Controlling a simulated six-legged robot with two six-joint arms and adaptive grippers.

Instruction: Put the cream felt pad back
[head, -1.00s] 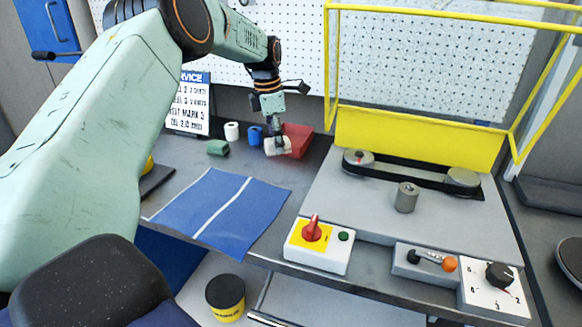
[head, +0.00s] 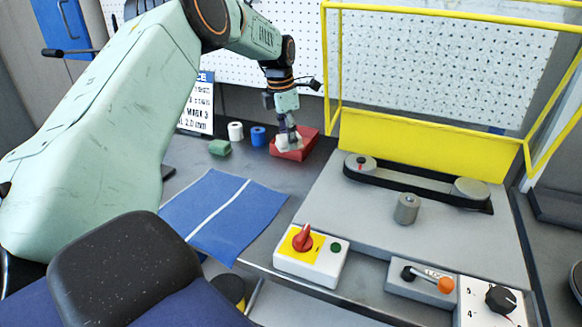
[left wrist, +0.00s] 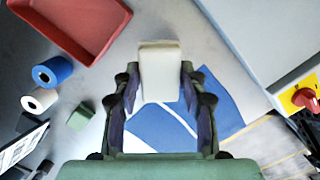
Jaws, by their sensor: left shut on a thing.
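The cream felt pad (left wrist: 159,72) is a pale block between the fingers of my left gripper (left wrist: 160,90) in the left wrist view. The gripper is shut on it. In the head view my left gripper (head: 287,134) holds the pad (head: 283,142) in front of or over the red tray (head: 296,150); its height there is hard to tell. In the left wrist view the red tray (left wrist: 72,22) is at the upper left, apart from the pad in the picture, and its visible inside looks empty. My right gripper is not in view.
A blue roll (head: 258,136), a white roll (head: 235,131) and a green block (head: 219,147) stand left of the tray. A blue mat (head: 215,205) with a white stripe lies in front. The belt machine (head: 420,185) with its yellow guard (head: 420,145) is at right.

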